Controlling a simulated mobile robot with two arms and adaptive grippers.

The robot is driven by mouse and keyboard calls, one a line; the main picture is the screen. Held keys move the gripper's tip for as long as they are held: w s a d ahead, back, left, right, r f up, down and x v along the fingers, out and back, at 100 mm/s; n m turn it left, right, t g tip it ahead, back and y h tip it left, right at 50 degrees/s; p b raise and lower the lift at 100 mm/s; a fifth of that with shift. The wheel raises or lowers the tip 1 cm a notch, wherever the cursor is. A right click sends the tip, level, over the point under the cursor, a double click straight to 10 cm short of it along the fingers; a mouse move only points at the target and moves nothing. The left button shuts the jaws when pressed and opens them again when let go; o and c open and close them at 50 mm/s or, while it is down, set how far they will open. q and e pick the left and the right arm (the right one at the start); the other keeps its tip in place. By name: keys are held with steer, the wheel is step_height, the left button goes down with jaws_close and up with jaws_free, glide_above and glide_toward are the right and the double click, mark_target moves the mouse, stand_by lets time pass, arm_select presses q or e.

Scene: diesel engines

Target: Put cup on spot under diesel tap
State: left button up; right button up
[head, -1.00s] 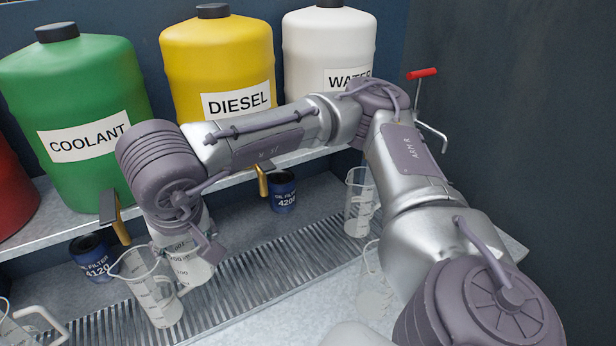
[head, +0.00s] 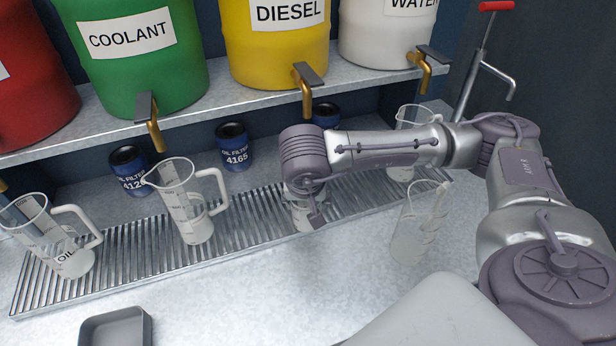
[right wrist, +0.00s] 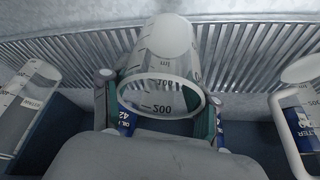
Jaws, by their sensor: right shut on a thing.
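The held cup (head: 303,214), clear with measuring marks, shows only in small part in the head view under my right gripper (head: 305,200). In the right wrist view the cup (right wrist: 165,60) sits between the two fingers of the gripper (right wrist: 160,92), which is shut on it. The cup is over the slotted drip grate (head: 258,222), below and in front of the brass diesel tap (head: 306,92) on the yellow diesel tank (head: 275,55). I cannot tell whether its base touches the grate. My left gripper is not in view.
A handled jug (head: 190,205) stands on the grate left of the cup, and an oil jug (head: 65,245) further left. Clear jugs (head: 415,225) stand at right. Oil filters (head: 233,148) stand behind the grate. A grey tray (head: 115,328) lies in front.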

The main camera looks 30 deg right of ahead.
steer(key=w+d, duration=0.1)
steer(key=w, duration=0.1)
steer(key=w+d+p, duration=0.1)
steer(key=w+d, duration=0.1)
steer(key=w, duration=0.1)
steer(key=w+d+p, duration=0.1)
steer(key=w+d, duration=0.1)
steer(key=shift+w+d+r, duration=0.1)
steer(key=shift+w+d, duration=0.1)
steer(key=shift+w, duration=0.05)
steer(key=shift+w+d, duration=0.1)
steer(key=shift+w, duration=0.05)
step_height(320, 180, down, 3)
steer(key=shift+f+p, duration=0.1)
steer(key=shift+p, duration=0.65)
steer(key=shift+f, duration=0.2)
steer(key=shift+f, duration=0.1)
steer(key=shift+f+b, duration=0.15)
steer(key=shift+b, duration=0.15)
steer(key=o, duration=1.1)
steer(key=shift+o, duration=0.2)
